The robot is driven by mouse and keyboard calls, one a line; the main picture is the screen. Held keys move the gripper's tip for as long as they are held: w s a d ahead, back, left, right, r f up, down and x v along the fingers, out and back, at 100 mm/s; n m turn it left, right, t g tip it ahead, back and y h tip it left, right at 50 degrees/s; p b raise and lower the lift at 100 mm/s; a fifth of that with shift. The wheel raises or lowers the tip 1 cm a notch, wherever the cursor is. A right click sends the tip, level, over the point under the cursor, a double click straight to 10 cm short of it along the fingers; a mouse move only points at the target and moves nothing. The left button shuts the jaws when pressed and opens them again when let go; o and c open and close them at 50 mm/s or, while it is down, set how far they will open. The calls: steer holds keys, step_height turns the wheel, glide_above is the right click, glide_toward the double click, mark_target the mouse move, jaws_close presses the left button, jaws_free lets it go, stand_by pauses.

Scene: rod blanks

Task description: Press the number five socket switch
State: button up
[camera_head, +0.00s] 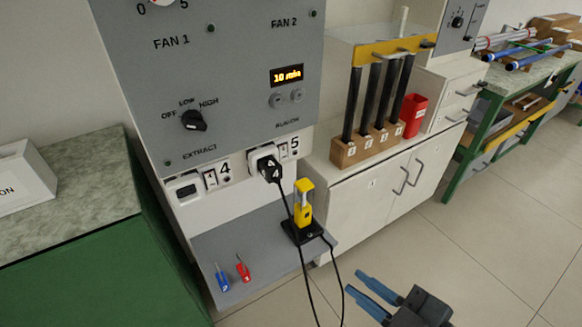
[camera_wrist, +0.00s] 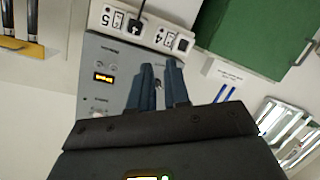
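The number five socket switch (camera_head: 284,150) is a small white rocker beside the printed 5 on the wall panel's lower strip. A black plug (camera_head: 268,168) marked 4 sits in the socket just left of it. The switch also shows upside down in the wrist view (camera_wrist: 118,19), too small to tell its position. The number four switch (camera_head: 210,179) is further left. My gripper (camera_head: 356,283) has blue fingers, below and right of the switch in the head view, well apart from it. In the wrist view its fingers (camera_wrist: 160,64) are parted with nothing between them.
A grey shelf (camera_head: 215,250) below the strip bears a yellow device (camera_head: 303,205) with black cables, plus blue and red small tools. A wooden rack (camera_head: 350,151) of black rods and a red cup (camera_head: 413,113) stand on the right cabinet. Floor at lower right is clear.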

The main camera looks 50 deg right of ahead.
mark_target(285, 159)
steer(key=w+d+f+n, duration=0.1)
steer(key=w+d, duration=0.1)
steer(key=w+d+f+n+h+b, duration=0.1)
steer(key=w+n, duration=0.1)
steer(key=w, duration=0.1)
steer(key=w+d+f+n+b, duration=0.1)
steer(key=w+d, duration=0.1)
steer(key=w, duration=0.1)
steer(key=shift+w+d, duration=0.2)
steer(key=shift+d, duration=0.15)
jaws_close()
steer(key=w+d+r+n+t+h+b, duration=0.1)
steer(key=w+d+n, duration=0.5)
steer(key=w+d, duration=0.1)
steer(key=shift+b+x, duration=0.4)
steer(key=shift+x, duration=0.55)
steer(key=shift+r, duration=0.15)
steer(key=p+x, duration=0.3)
steer(key=x, duration=0.9)
steer(key=shift+w+d, duration=0.2)
steer(key=shift+w, duration=0.1)
steer(key=shift+w+d+p, duration=0.1)
steer(key=shift+w+p, duration=0.2)
steer(key=shift+w, duration=0.3)
